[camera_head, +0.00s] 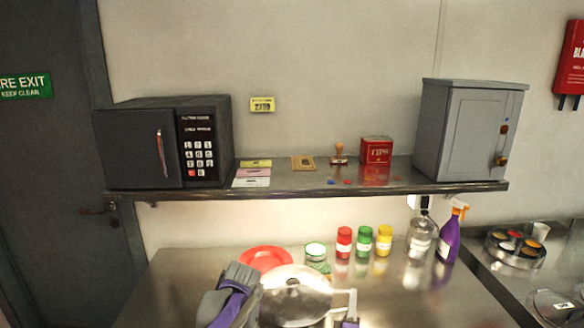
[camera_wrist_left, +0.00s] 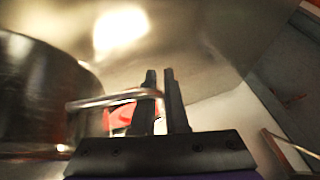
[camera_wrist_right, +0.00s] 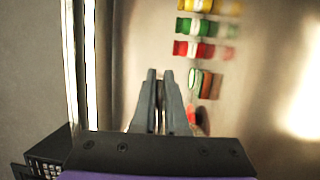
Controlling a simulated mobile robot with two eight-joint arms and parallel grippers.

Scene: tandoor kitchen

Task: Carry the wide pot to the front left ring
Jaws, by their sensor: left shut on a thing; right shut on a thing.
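The wide pot (camera_head: 297,300) is a shiny metal pot at the bottom middle of the head view, over the steel counter. My left gripper (camera_head: 252,287) is at its left side. In the left wrist view, the pot's wall (camera_wrist_left: 35,100) fills the left, and my left gripper (camera_wrist_left: 160,95) is shut on its wire handle (camera_wrist_left: 110,97). My right gripper (camera_head: 350,321) barely shows at the bottom edge, by the right handle (camera_head: 345,292). In the right wrist view, the fingers (camera_wrist_right: 160,95) are nearly together; the handle is hidden there. No ring is in view.
A red plate (camera_head: 264,257) and a green-and-white can (camera_head: 316,252) are behind the pot. Red (camera_head: 344,243), green (camera_head: 364,242) and yellow (camera_head: 384,241) jars, a clear bottle (camera_head: 421,238) and a purple spray bottle (camera_head: 450,236) stand farther right. A shelf (camera_head: 310,190) hangs above.

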